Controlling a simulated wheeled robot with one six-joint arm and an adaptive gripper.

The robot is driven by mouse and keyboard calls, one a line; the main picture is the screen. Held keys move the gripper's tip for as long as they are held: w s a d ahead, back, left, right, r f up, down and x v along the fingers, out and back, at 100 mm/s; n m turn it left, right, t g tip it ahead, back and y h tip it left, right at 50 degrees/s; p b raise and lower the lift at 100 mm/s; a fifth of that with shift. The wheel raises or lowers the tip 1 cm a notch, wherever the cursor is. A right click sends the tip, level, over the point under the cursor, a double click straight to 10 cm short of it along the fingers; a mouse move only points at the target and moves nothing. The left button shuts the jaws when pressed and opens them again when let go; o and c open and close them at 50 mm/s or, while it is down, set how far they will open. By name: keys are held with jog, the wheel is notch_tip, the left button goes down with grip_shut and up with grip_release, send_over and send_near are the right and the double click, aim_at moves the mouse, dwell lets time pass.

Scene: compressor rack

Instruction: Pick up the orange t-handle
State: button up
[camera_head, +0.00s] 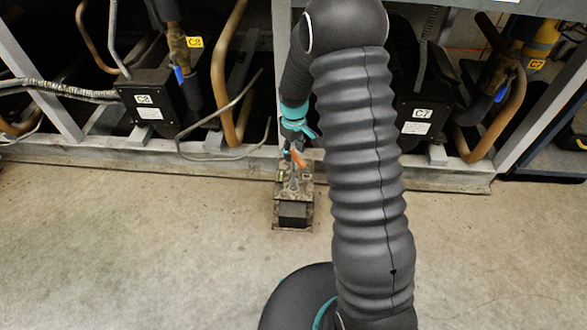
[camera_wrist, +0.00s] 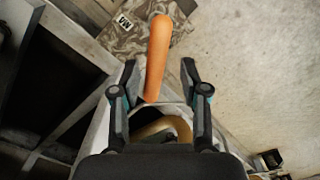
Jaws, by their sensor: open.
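The orange t-handle (camera_wrist: 157,55) shows in the wrist view as an orange bar reaching from the top middle down between my fingertips. In the head view it is a small orange spot (camera_head: 298,158) just below my gripper. My gripper (camera_wrist: 159,82) is open, with one finger on each side of the bar's lower end and a visible gap to each. I cannot tell how far the bar is from the fingers in depth. My gripper (camera_head: 293,155) is small and partly hidden in the head view.
A dark box on a worn base (camera_head: 293,212) stands on the floor beneath my gripper. Behind is a metal rack (camera_head: 200,152) with black units labelled C8 (camera_head: 149,107) and C7 (camera_head: 420,120), and curved copper pipes (camera_head: 225,85). The concrete floor (camera_head: 130,250) in front is clear.

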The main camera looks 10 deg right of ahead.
aim_at(294, 170)
jog(key=shift+w+d+f, duration=0.1)
jog(key=shift+w+f, duration=0.1)
jog(key=shift+f, duration=1.35)
jog(key=shift+w+f, duration=0.2)
jog(key=shift+f, duration=1.3)
grip_shut()
